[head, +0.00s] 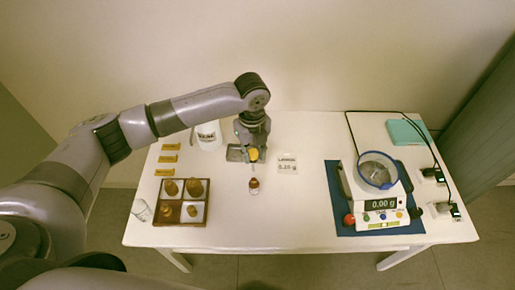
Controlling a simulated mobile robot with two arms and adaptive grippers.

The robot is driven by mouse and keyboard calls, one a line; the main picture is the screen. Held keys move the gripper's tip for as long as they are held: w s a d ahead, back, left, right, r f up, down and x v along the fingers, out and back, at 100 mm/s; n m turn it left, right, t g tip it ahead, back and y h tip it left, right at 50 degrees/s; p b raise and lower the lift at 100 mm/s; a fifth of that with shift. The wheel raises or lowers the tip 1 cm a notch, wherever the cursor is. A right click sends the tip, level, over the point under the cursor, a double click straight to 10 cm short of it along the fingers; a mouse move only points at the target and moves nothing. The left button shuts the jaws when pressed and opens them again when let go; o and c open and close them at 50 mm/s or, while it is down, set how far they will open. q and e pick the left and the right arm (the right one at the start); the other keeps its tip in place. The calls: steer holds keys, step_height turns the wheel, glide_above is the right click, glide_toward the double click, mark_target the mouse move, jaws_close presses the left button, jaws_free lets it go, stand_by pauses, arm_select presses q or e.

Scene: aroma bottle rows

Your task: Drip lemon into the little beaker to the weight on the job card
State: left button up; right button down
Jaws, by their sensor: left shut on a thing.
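My left gripper (253,147) points down over the middle of the table, shut on a small yellow piece, perhaps a dropper top (254,156). A small amber bottle with a pale label (254,187) stands upright just in front of it, apart from the yellow piece; its label is too small to read. The job card (288,164) stands to the right with small print, seemingly lemon and 0.20 g. The scale (380,215) at the right reads 0.00 g. A round clear ring (378,171) sits on it; the little beaker inside cannot be made out clearly. My right gripper is out of view.
A brown divided tray (157,219) at the left holds several amber bottles, with yellow tags (168,159) behind. A white tub (208,136) and a grey dish (234,154) stand near my gripper. A glass (141,210), a teal cloth (405,132) and cables lie at the sides.

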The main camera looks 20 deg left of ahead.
mark_target(253, 160)
arm_select(q)
steer(key=shift+w+d, duration=0.1)
steer(key=shift+r+p, duration=0.1)
steer(key=shift+p, duration=0.45)
steer(key=shift+f+b, duration=0.3)
steer(key=shift+f, duration=0.3)
steer(key=shift+f+b, duration=0.35)
steer(key=shift+f, duration=1.05)
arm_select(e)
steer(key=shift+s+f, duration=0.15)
arm_select(q)
steer(key=shift+o, duration=0.4)
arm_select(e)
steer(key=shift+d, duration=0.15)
arm_select(q)
jaws_close()
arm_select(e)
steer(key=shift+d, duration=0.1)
